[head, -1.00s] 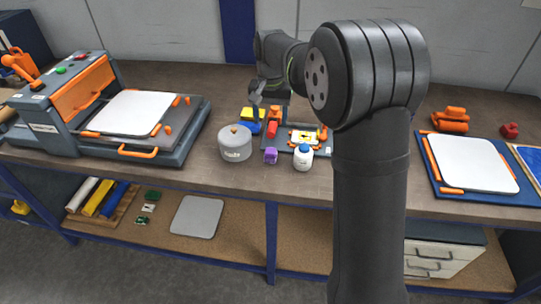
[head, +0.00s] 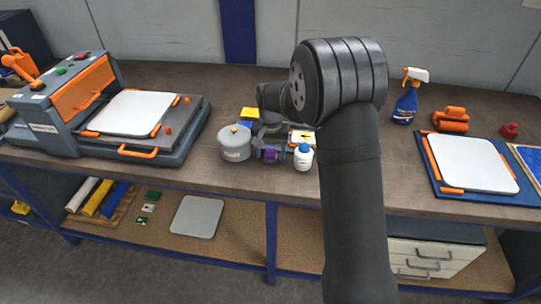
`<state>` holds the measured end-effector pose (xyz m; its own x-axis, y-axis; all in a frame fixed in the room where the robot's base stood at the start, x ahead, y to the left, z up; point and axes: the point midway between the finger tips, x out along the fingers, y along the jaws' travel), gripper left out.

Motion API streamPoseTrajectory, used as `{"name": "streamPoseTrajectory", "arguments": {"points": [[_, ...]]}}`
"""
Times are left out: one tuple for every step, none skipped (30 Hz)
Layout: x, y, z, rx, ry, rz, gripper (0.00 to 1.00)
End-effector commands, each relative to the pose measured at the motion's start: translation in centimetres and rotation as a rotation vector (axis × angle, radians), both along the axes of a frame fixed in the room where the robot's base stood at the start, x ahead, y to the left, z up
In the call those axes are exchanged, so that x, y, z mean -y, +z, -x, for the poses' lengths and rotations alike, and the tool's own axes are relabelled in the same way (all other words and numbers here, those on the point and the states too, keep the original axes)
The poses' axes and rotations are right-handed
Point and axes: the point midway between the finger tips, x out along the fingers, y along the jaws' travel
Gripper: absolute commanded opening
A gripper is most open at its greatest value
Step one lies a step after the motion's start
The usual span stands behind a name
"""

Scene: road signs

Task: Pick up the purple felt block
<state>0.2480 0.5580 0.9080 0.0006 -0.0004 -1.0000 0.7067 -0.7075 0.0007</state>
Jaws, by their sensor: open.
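The purple felt block (head: 270,156) sits on the workbench near its front edge, between a grey lidded pot and a white bottle. My gripper (head: 270,150) is low at the block, with its jaws open. One finger shows on the left of the block and the other on the right. Whether the fingers touch the block is too small to tell. My arm hides part of the bench behind the gripper.
The grey pot (head: 235,143) stands close on the left and the white bottle (head: 303,157) close on the right. A yellow block (head: 249,113) lies behind. A spray bottle (head: 408,97) and a white board (head: 472,162) are farther right. A press (head: 85,105) fills the left.

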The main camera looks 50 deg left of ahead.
Motion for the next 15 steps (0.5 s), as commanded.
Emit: {"name": "streamPoseTrajectory", "arguments": {"points": [[0.0, -0.14, 0.0, 0.0, 0.0, 0.0, 0.62], [-0.01, -0.16, -0.01, 0.0, 0.0, 0.0, 0.62], [-0.01, -0.15, -0.01, 0.001, 0.0, -0.001, 0.62], [-0.01, -0.14, -0.01, 0.001, 0.0, -0.001, 0.62], [-0.01, -0.13, -0.01, 0.001, 0.0, -0.001, 0.62], [-0.01, -0.13, -0.01, 0.001, 0.0, -0.001, 0.62], [0.0, -0.13, 0.0, 0.0, 0.0, 0.0, 0.58], [-0.01, -0.12, -0.01, 0.0, 0.0, 0.0, 0.52], [0.0, -0.12, 0.0, 0.0, 0.0, 0.0, 0.44], [0.0, -0.12, 0.0, 0.0, 0.0, 0.0, 0.38], [0.0, -0.11, 0.0, 0.0, 0.0, 0.0, 0.32], [0.0, -0.11, 0.0, 0.0, 0.0, 0.0, 0.24], [0.0, -0.11, 0.0, 0.0, 0.0, 0.0, 0.19], [0.0, -0.11, 0.0, 0.0, 0.0, 0.0, 0.14], [0.0, -0.1, 0.0, 0.0, 0.0, 0.0, 0.14]]}}
